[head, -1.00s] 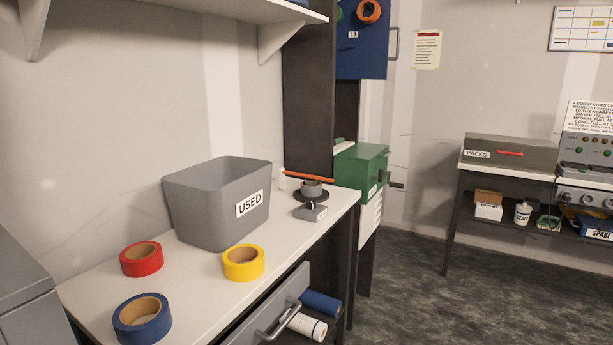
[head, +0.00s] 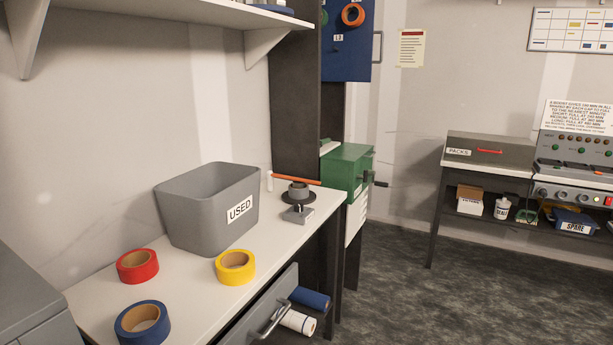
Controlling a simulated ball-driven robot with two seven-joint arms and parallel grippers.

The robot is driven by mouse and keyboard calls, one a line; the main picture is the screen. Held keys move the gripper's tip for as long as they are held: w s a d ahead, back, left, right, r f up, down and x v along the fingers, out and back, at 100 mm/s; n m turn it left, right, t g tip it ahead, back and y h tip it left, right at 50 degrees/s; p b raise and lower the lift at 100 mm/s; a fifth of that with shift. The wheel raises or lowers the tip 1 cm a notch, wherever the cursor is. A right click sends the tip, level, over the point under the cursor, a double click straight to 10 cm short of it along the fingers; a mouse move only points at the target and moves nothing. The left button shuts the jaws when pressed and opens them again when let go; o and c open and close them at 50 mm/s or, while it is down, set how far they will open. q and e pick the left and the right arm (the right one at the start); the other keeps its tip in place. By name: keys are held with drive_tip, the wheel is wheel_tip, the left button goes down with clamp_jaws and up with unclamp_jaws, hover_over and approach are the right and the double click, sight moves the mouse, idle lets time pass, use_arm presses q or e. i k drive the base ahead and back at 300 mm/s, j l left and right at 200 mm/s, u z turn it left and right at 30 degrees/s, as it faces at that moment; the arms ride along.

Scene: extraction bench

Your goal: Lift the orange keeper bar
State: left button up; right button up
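The orange keeper bar (head: 296,179) is a thin rod at the far end of the white bench. It lies roughly level, from a small white post (head: 269,180) on the left toward the green box on the right. A grey ring on a dark round base (head: 299,192) stands just in front of the bar. I cannot tell whether the bar touches it. Neither of my grippers is in the head view.
The white bench (head: 205,297) holds a grey USED bin (head: 197,222), red (head: 137,266), yellow (head: 235,267) and blue (head: 142,323) tape rolls. A green box (head: 346,168) with a crank stands beyond. A drawer (head: 262,318) juts out in front. Floor (head: 440,305) is clear at right.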

sight(313, 182)
drive_tip(key=i+l+u, duration=0.2)
drive_tip(key=u, duration=0.25)
drive_tip(key=i+l+u, duration=0.15)
drive_tip(key=u, duration=0.3)
